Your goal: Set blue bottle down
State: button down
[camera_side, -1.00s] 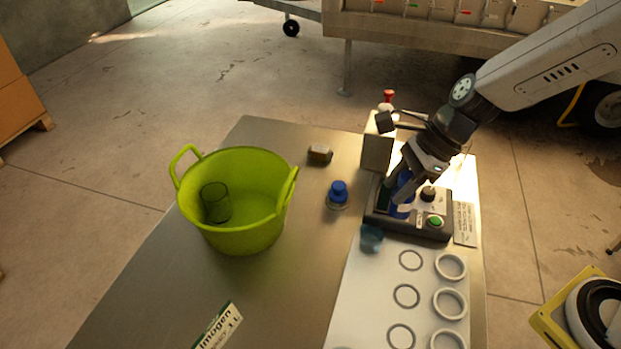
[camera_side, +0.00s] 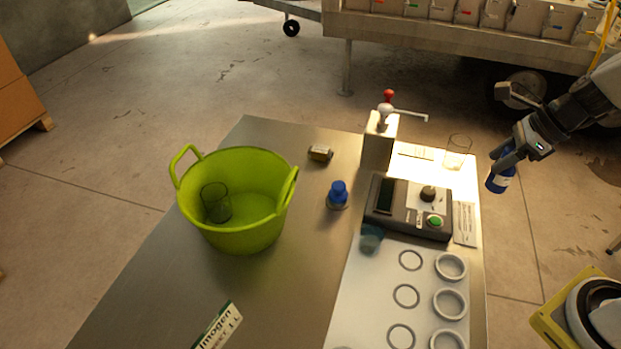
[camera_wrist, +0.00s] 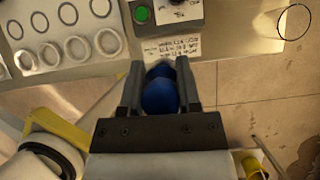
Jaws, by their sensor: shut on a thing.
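My gripper (camera_side: 512,158) is shut on a blue bottle (camera_side: 500,179) and holds it at the right, beyond the table's right edge. The bottle is slightly tilted, with a pale band on it. In the wrist view the blue bottle (camera_wrist: 160,92) sits between the two fingers of my gripper (camera_wrist: 160,85), with floor and the table edge behind it. A second blue-capped bottle (camera_side: 338,193) stands upright on the table, left of the dark device (camera_side: 408,209) with a green button.
A green tub (camera_side: 245,235) with a dark glass inside stands at the left. A dispenser (camera_side: 378,148) and a clear glass (camera_side: 457,152) stand at the back. White rings (camera_side: 450,266) line the front right. A yellow-framed machine (camera_side: 585,312) stands off the table.

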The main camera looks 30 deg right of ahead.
jog(key=shift+s+d+m, duration=0.3)
jog(key=shift+s+d, duration=0.2)
jog(key=shift+d, duration=0.15)
jog(key=shift+s+d+m, duration=0.3)
jog(key=shift+s+d, duration=0.15)
jog(key=shift+d, duration=0.2)
jog(key=w+d+f, duration=0.3)
jog(key=w+f, duration=0.6)
jog(key=w, duration=0.4)
jog(key=shift+w+d+f, duration=0.1)
jog(key=shift+f, duration=0.05)
jog(key=shift+w+f, duration=0.15)
jog(key=shift+f, duration=0.75)
jog(key=shift+w+f, duration=0.1)
jog(key=shift+f, duration=0.8)
jog(key=shift+f, duration=0.1)
